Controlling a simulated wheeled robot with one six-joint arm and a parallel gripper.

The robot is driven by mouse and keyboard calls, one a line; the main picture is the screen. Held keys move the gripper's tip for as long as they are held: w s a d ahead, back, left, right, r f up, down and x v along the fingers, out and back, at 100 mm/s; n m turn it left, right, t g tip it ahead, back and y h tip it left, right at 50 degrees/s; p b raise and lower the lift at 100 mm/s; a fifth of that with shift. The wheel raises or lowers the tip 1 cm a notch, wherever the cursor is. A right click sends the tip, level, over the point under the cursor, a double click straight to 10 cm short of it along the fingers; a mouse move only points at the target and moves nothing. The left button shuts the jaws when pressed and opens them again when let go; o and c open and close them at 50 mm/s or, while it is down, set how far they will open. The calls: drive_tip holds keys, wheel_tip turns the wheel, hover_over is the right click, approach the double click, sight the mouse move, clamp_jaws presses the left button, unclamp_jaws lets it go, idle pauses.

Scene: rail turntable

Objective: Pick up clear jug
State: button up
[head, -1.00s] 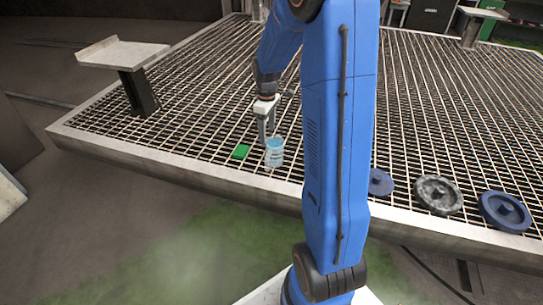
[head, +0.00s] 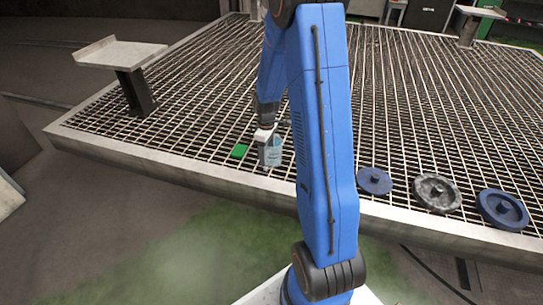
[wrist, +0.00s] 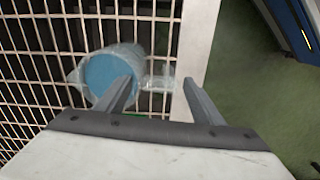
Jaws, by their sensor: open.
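The clear jug (head: 274,153) stands on the metal grating near its front edge. It looks see-through with a blue top or contents. In the wrist view the jug (wrist: 113,72) shows as a round blue shape with clear edges, left of centre, just beyond the left finger. My gripper (wrist: 158,88) is open, its two fingers apart, and nothing is held between them. The left finger overlaps the jug in the picture; I cannot tell if it touches. In the head view my gripper (head: 265,150) is down at the jug and hides part of its left side.
A small green block (head: 239,151) lies on the grating left of the jug. The grating's pale rim (head: 170,168) runs along the front. Several wheel-like discs (head: 437,192) lie at the right front. A raised pale stand (head: 122,53) is at the left.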

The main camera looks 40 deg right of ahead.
drive_tip(key=shift+f, duration=0.3)
clamp_jaws()
